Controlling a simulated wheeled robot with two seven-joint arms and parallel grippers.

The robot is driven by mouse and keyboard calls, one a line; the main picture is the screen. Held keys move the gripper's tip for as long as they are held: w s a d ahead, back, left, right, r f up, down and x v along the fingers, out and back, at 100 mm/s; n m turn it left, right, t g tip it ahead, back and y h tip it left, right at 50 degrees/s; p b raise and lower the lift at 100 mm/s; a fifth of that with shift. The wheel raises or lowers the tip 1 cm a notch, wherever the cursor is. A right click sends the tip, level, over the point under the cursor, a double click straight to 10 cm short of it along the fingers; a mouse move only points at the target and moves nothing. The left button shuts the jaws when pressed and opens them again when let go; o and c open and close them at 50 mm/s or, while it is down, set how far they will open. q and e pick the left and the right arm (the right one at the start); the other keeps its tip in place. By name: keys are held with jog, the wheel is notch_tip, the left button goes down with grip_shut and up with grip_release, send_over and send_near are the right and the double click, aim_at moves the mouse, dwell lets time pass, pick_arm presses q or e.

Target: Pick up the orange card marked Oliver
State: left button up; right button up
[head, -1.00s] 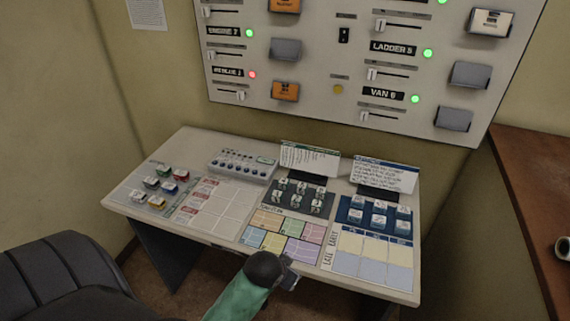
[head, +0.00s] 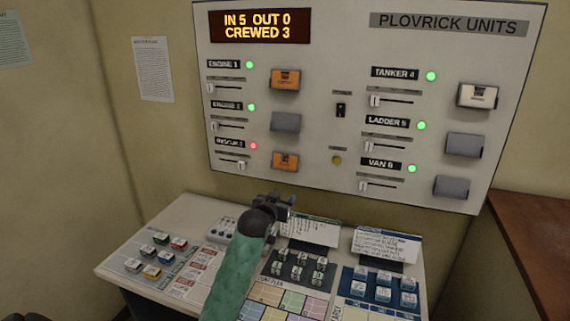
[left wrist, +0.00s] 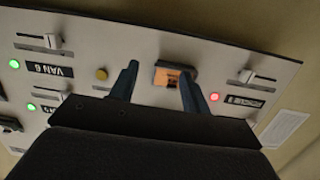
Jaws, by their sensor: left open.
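Two orange cards sit in holders on the wall board. One (head: 285,79) is beside the ENGINE 1 label, and the other (head: 285,161) is beside the RESCUE row with the red light. The names on both are too small to read. My left gripper (head: 278,203) is just below the lower orange card, in front of the board's bottom edge. In the left wrist view, upside down, the lower orange card (left wrist: 172,78) shows between the two open fingers (left wrist: 158,72), and they look empty. I cannot tell how far the fingers are from the card. My right gripper is not in view.
The wall board (head: 390,100) also has a white card (head: 479,96), several grey holders, sliders and lights. Below it, the desk (head: 200,212) carries coloured blocks, a switch box (head: 222,229) and upright note cards (head: 386,244). A brown counter (head: 530,245) stands at the right.

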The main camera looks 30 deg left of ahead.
pick_arm(q)
jog(key=n+t+y, duration=0.1)
jog(key=t, duration=0.1)
send_near(284, 157)
jog(key=p+x, duration=0.1)
jog(key=x, duration=0.1)
jog(key=p+x, duration=0.4)
jog(key=x, duration=0.1)
jog(key=shift+s+r, duration=0.1)
jog(key=shift+r, duration=0.3)
jog(key=shift+w+a+f+p, duration=0.2)
jog(key=shift+w+p, duration=0.25)
jog(key=shift+w, duration=0.2)
grip_shut()
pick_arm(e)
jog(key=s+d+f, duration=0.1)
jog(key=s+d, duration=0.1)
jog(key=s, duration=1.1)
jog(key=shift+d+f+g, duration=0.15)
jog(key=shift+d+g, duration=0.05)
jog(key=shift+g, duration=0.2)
